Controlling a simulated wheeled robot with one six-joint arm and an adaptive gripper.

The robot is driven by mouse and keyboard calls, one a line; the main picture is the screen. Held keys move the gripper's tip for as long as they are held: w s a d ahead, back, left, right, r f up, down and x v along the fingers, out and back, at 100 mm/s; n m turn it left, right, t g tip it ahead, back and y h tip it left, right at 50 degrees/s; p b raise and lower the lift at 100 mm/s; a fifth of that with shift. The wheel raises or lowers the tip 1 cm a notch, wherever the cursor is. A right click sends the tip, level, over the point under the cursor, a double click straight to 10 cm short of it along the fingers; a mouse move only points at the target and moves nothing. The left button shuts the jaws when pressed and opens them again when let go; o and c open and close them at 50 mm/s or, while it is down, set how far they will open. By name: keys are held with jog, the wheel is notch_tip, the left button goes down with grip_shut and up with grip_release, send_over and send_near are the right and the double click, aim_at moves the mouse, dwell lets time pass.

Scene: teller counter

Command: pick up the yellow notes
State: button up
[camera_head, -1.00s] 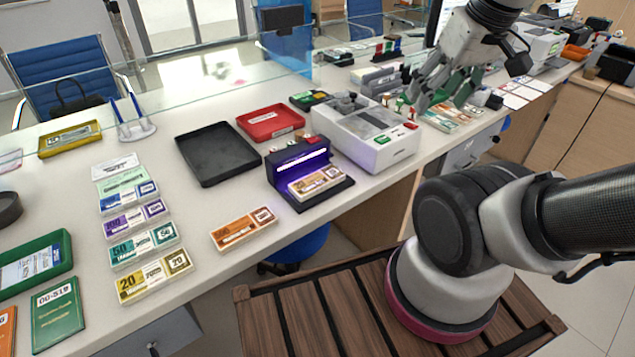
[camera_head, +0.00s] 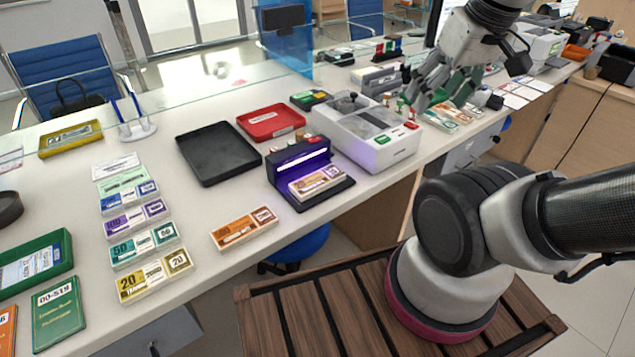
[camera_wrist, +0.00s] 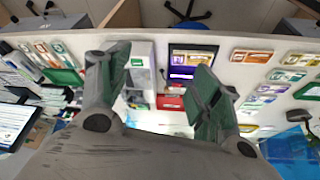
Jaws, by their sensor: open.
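The yellow notes (camera_head: 153,275) are a flat bundle marked 20, lying at the near end of a column of note bundles at the left of the counter in the head view. In the wrist view they appear near the right edge (camera_wrist: 299,60). My gripper (camera_head: 438,92) is open and empty, raised over the far right part of the counter, well away from the yellow notes.
Teal notes (camera_head: 144,245) lie right beside the yellow ones; orange notes (camera_head: 244,228) lie apart to the right. A black tray (camera_head: 218,152), a red tray (camera_head: 271,122), a lit purple device (camera_head: 300,170) and a white machine (camera_head: 368,135) stand between. A glass screen crosses behind.

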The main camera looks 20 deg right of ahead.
jog(key=w+a+f+n+g, duration=0.1)
jog(key=w+a+f+g, duration=0.3)
jog(key=f, duration=0.3)
jog(key=m+g+y, duration=0.1)
jog(key=m, duration=1.1)
send_over(318, 179)
jog(key=d, duration=0.2)
jog(key=f, duration=1.5)
jog(key=shift+s+a, duration=0.25)
jog(key=shift+s, duration=0.15)
jog(key=m, duration=0.1)
jog(key=w+m, duration=0.1)
jog(key=shift+a+m+y, duration=0.2)
jog(key=shift+m+y, duration=0.1)
jog(key=shift+y, duration=0.1)
jog(key=shift+m, duration=0.3)
jog(key=shift+f, duration=0.45)
jog(key=f, duration=0.6)
jog(key=shift+a+f, duration=0.35)
jog(key=shift+a, duration=0.05)
